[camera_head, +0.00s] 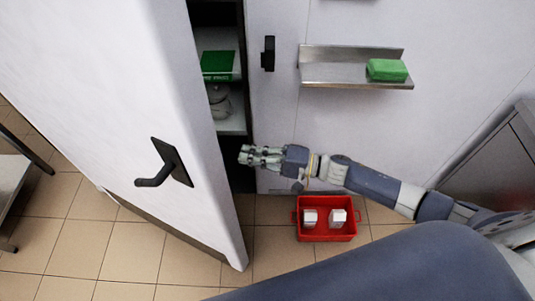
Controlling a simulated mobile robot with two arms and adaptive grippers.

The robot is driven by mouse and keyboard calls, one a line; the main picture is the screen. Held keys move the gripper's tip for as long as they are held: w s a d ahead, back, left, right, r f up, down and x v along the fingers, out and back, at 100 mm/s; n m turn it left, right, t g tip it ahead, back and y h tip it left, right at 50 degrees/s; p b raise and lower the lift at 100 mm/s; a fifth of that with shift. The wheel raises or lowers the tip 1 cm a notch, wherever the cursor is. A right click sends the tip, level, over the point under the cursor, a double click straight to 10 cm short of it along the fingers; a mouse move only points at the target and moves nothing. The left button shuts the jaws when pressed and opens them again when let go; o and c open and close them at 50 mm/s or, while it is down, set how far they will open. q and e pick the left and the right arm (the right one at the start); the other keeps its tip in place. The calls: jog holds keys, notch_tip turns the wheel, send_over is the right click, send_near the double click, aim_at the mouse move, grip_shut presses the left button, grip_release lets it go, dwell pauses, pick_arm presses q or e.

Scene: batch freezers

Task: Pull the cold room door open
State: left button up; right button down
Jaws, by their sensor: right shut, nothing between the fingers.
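The cold room door (105,90) is a thick white slab on the left. It stands ajar, with a dark gap between its edge and the white wall (345,135). A black handle (165,167) is on the door's face, and a black latch part (268,54) is on the wall beside the opening. My right gripper (245,155) is shut and empty, with its fingertips at the gap, right of the door's edge. It is apart from the handle. My left gripper is not in view.
Inside the gap are shelves with a green box (217,64) and a grey container (219,102). A steel wall shelf (345,75) holds a green block (387,70). A red crate (326,236) with two pale blocks is on the tiled floor. A steel table (12,185) is at far left.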

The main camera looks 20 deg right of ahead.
jog(key=a, duration=0.1)
jog(key=s+a+p, duration=0.1)
jog(key=a, duration=0.1)
jog(key=s+a+p, duration=0.1)
jog(key=shift+a, duration=0.15)
